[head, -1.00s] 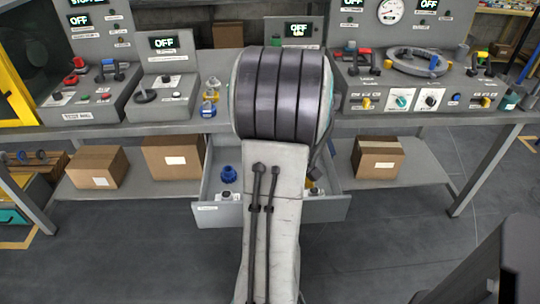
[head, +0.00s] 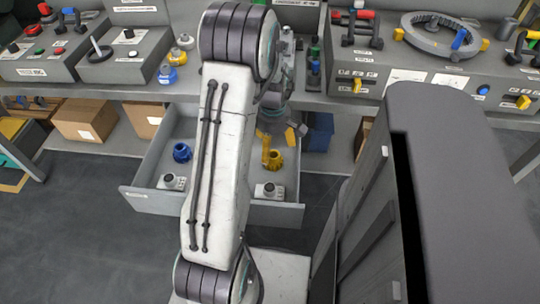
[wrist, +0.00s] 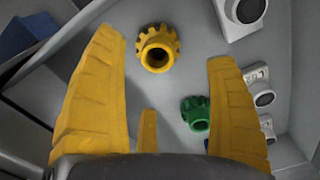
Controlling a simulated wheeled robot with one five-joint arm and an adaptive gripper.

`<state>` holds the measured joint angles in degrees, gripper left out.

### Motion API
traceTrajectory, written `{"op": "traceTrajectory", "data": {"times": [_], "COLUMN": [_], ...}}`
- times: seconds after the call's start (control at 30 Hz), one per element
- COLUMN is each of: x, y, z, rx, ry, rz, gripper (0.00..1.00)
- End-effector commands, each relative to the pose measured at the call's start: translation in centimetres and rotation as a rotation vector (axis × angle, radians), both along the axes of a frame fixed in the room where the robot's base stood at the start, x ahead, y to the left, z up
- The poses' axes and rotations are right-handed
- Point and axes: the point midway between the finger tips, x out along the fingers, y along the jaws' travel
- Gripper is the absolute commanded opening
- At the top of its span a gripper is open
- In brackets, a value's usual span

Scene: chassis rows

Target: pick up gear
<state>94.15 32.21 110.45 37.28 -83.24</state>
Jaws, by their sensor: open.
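A yellow gear (head: 275,159) lies in the open grey drawer, at its right part. It shows whole in the wrist view (wrist: 158,49), near the top, between the fingertips in the picture. A green gear (wrist: 196,114) lies lower right of it, beside the right finger; I cannot make it out in the head view. A blue gear (head: 181,152) is at the drawer's left. My gripper (head: 281,134) has yellow fingers and is over the drawer's right part. In the wrist view my gripper (wrist: 165,46) is open, with nothing between its fingers but drawer floor and gears beyond.
The drawer (head: 160,205) also holds small grey-white units with black round tops (head: 269,190). The workbench (head: 345,104) with control panels stands above and behind. Cardboard boxes (head: 86,122) sit on the lower shelf at left. A blue box (wrist: 27,36) is outside the drawer wall.

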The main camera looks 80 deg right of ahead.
Motion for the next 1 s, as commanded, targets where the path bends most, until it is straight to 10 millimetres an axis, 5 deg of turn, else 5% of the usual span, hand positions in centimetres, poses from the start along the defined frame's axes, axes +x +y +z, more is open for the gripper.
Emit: {"op": "traceTrajectory", "data": {"times": [0.6, 1.0], "x": [-0.2, -0.2], "y": [-0.3, -0.3], "z": [-6.0, -6.4], "rx": [0.003, 0.001], "ry": [-0.001, 0.000], "rz": [0.000, -0.001], "gripper": [0.80, 0.78]}}
